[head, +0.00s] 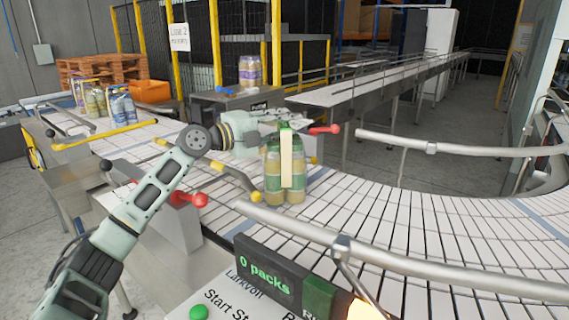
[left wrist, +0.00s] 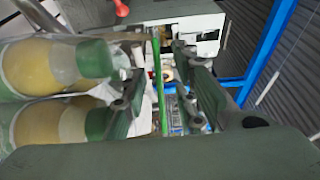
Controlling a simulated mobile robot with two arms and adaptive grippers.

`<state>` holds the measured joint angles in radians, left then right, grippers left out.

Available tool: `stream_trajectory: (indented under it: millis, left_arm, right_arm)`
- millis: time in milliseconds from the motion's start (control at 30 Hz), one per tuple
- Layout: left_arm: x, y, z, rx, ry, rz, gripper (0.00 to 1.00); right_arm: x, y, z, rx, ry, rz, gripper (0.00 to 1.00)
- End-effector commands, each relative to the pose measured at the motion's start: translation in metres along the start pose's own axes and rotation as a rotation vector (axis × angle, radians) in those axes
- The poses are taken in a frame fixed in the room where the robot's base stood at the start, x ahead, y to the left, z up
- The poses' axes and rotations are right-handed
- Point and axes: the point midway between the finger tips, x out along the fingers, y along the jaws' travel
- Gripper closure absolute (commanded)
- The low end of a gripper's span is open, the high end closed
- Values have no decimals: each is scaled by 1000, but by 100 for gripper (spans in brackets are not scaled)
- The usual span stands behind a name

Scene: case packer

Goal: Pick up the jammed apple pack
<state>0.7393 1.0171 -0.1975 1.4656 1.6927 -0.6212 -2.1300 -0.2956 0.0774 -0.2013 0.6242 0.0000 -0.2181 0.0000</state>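The apple pack (head: 273,187) stands upright on the slatted conveyor, near the middle of the head view. It has pale yellow bottles with green caps and a green-and-cream carrier (head: 287,165) on top. My left gripper (head: 272,121) is at the top of the pack, partly hidden by the carrier. In the left wrist view, the bottles (left wrist: 40,65) lie to the left of the fingers. The fingers (left wrist: 160,95) are apart, with a thin green strip between them that looks like the carrier's edge. A gap shows beside the strip. My right gripper is not in view.
Yellow guide rails (head: 232,180) and red-knobbed levers (head: 188,199) flank the conveyor (head: 420,215). Several other packs (head: 95,100) stand upstream at the left. Another pack (head: 250,72) is on a machine top behind. A "0 packs" display (head: 265,274) is in front. The curve to the right is clear.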

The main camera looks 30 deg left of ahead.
Motion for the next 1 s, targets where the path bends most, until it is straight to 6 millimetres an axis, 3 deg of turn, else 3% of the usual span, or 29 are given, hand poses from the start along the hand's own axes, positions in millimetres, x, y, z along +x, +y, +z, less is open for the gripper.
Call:
stream_trajectory:
  millis: [167,500,1000]
  left_arm:
    - [0,1,0,1,-1,1,73]
    - [0,1,0,0,0,1,100]
    - [0,2,0,-2,0,3,100]
  right_arm:
    - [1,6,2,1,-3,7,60]
    - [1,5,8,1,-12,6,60]
    - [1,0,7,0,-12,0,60]
